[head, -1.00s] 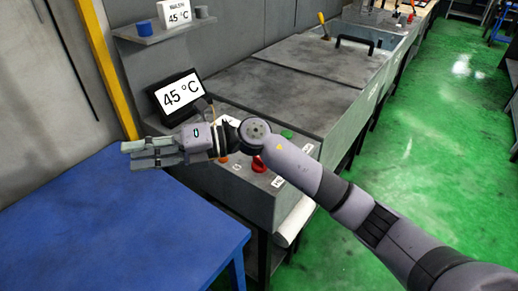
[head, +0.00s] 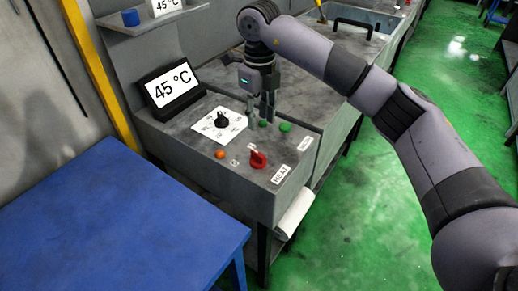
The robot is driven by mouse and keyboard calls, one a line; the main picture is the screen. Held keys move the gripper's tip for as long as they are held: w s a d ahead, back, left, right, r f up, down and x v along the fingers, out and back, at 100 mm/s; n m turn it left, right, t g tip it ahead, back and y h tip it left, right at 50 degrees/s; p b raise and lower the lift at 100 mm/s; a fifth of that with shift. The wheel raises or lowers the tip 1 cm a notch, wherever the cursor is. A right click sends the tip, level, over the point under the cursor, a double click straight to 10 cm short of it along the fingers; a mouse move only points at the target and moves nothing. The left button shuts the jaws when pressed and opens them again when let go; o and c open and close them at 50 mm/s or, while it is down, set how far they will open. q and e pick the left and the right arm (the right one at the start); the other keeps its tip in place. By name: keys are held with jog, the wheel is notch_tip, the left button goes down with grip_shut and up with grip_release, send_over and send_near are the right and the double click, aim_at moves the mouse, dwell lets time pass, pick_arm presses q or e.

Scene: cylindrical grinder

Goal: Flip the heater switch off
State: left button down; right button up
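A red rotary switch (head: 258,159) sits on the grey control panel, beside a label (head: 281,174) that seems to read HEAT. My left gripper is not in view.
A black knob (head: 222,121) on a white dial plate stands left of my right gripper. An orange button (head: 220,154) is at the panel's front. A display (head: 172,90) reads 45 °C. A blue table (head: 120,215) fills the lower left.

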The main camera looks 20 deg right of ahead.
aim_at(259, 154)
notch_tip(259, 154, down, 13)
jog(key=shift+r+p, duration=0.15)
jog(key=shift+p, duration=1.05)
jog(key=shift+c, duration=0.5)
grip_shut()
